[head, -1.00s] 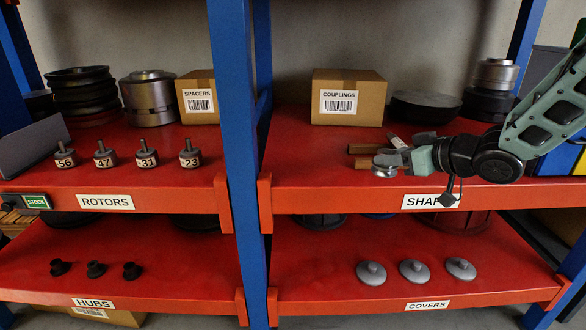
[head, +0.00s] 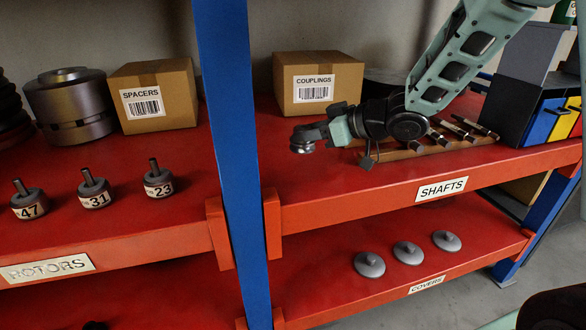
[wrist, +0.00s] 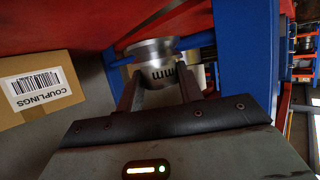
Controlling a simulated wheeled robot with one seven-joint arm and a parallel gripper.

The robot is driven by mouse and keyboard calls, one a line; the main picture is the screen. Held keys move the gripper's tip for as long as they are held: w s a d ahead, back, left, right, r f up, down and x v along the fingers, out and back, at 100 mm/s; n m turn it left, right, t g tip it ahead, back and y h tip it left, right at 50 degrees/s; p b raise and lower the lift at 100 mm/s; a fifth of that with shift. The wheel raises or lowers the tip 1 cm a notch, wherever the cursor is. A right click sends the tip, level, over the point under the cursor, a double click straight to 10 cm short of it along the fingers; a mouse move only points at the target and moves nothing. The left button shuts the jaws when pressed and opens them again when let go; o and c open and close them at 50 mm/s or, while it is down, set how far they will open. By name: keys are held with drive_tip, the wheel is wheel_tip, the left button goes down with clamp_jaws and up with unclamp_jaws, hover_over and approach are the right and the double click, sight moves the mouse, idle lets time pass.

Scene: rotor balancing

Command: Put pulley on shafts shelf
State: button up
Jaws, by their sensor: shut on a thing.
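My gripper (head: 308,138) is shut on a small silver pulley (head: 302,146), a round grooved metal piece. In the wrist view the pulley (wrist: 155,50) sits between the two fingers, with dark marks on its side. In the head view the gripper and pulley are over the left part of the red shafts shelf (head: 350,188), in front of the couplings box. The pulley appears to be above the shelf surface; the exact gap cannot be told. The SHAFTS label (head: 441,189) is on the shelf's front edge.
Several shafts (head: 455,131) lie on a wooden rack right of the gripper. The couplings box (head: 318,84) stands behind. A blue upright (head: 228,130) borders the shelf on the left. Blue and yellow bins (head: 548,122) stand at right. The shelf's front left is bare.

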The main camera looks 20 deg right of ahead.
wheel_tip(320, 180, down, 8)
drive_tip(key=shift+f+b, duration=0.1)
drive_tip(key=shift+b, duration=0.75)
drive_tip(key=o, duration=1.1)
drive_tip(key=shift+o, duration=0.2)
